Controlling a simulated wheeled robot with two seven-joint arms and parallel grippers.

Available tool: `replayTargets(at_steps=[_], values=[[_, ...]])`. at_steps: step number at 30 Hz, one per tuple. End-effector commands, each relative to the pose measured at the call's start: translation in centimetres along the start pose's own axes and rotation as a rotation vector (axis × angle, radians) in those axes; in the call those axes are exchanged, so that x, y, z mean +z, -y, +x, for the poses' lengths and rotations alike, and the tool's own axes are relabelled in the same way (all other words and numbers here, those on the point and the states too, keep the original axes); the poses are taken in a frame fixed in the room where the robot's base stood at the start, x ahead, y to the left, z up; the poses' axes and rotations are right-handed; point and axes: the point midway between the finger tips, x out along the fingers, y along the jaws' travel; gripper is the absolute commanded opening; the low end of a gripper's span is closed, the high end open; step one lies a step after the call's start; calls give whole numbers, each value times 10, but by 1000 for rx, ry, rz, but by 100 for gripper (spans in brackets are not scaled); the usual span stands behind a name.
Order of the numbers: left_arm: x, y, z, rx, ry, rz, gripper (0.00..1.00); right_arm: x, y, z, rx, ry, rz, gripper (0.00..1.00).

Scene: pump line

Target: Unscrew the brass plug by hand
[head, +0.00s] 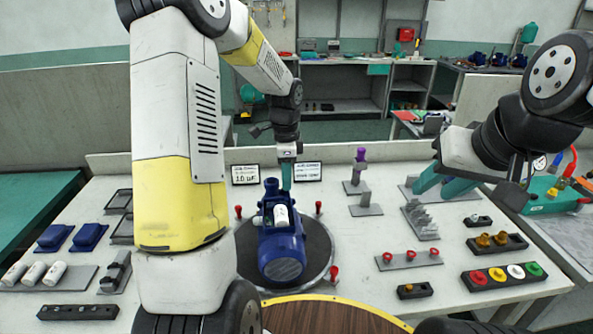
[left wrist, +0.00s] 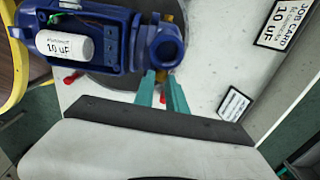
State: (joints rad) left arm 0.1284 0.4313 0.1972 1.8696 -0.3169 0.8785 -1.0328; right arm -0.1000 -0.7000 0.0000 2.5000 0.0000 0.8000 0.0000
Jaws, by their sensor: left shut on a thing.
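The blue pump (head: 283,245) sits on a dark round plate (head: 322,245), with a white 10 uF capacitor (head: 281,216) in its open top box. My left gripper (head: 286,188) points straight down at the pump's far end. In the left wrist view its two teal fingers (left wrist: 161,78) are closed around the brass plug (left wrist: 162,74), beside the pump's round port (left wrist: 165,48). The plug is mostly hidden by the fingers; I cannot tell whether it is still threaded in. My right gripper (head: 432,190) is open and empty above the right side of the table.
Red knobbed clamps (head: 333,273) stand around the plate. Two job cards (head: 307,172) stand behind it. Black blocks with brass fittings (head: 497,245) and a strip of coloured buttons (head: 503,276) lie at right. Blue covers (head: 88,237) and white capacitors (head: 34,272) lie at left.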

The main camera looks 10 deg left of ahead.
Motion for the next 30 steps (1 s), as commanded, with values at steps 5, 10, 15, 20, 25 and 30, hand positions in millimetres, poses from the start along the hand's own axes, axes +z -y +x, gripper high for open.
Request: replayTargets(at_steps=[5, 10, 15, 20, 25, 30], values=[[-1, -2, 1, 5, 2, -80, 0, 0, 0, 0, 0, 0, 0, 36], [0, -1, 1, 7, 3, -237, 0, 0, 0, 0, 0, 0, 0, 36], [0, -2, 1, 8, 3, -253, 0, 0, 0, 0, 0, 0, 0, 36], [0, -2, 1, 8, 4, -282, 0, 0, 0, 0, 0, 0, 0, 36], [0, -1, 1, 9, 5, -458, 0, 0, 0, 0, 0, 0, 0, 36], [1, -1, 1, 10, 6, -504, 0, 0, 0, 0, 0, 0, 0, 36]])
